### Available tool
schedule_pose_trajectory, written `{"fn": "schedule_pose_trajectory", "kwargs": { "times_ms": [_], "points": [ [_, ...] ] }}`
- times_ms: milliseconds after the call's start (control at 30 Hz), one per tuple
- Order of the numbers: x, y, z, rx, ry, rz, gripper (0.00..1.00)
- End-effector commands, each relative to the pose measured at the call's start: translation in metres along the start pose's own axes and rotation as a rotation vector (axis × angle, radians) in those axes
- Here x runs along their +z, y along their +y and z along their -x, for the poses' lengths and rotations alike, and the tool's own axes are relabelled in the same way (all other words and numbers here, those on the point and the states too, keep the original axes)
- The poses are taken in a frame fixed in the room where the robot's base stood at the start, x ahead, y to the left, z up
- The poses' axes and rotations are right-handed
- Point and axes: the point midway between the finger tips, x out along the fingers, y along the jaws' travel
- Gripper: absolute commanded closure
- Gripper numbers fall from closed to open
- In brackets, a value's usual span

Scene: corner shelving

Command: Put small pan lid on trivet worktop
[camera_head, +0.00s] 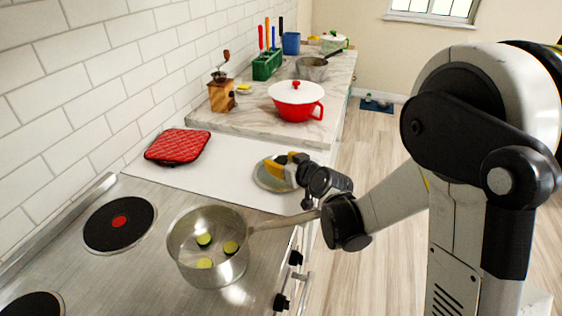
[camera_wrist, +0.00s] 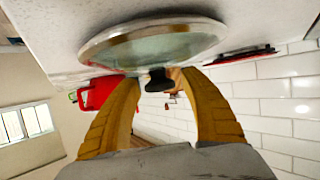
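The small pan lid (camera_head: 262,181), a glass disc with a metal rim, lies on the white worktop to the right of the red pad. In the wrist view the lid (camera_wrist: 150,46) fills the top middle, its dark knob (camera_wrist: 158,80) facing me. My gripper (camera_head: 283,172) is at the lid, its yellow fingers partly hiding it. In the wrist view the fingers (camera_wrist: 156,78) stand either side of the knob, with a small gap visible on the left. The red quilted pad (camera_head: 178,146), which looks like the trivet, lies flat and empty near the tiled wall.
A red pot (camera_head: 296,99) and a wooden grinder (camera_head: 221,96) stand behind on the marble counter. White worktop (camera_head: 222,176) is clear between lid and pad.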

Motion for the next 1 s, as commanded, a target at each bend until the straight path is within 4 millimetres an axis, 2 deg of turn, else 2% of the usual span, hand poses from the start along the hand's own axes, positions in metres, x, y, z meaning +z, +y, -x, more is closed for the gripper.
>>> {"fn": "schedule_pose_trajectory", "kwargs": {
  "times_ms": [367, 467, 800, 1000],
  "points": [
    [-0.005, 0.000, 0.005, 0.000, 0.000, 0.000, 0.49],
    [-0.005, 0.001, 0.022, 0.001, 0.000, -0.001, 0.49],
    [-0.005, 0.000, 0.097, 0.001, 0.000, -0.001, 0.49],
    [-0.004, 0.000, 0.118, 0.000, 0.000, -0.001, 0.49]
  ]
}}
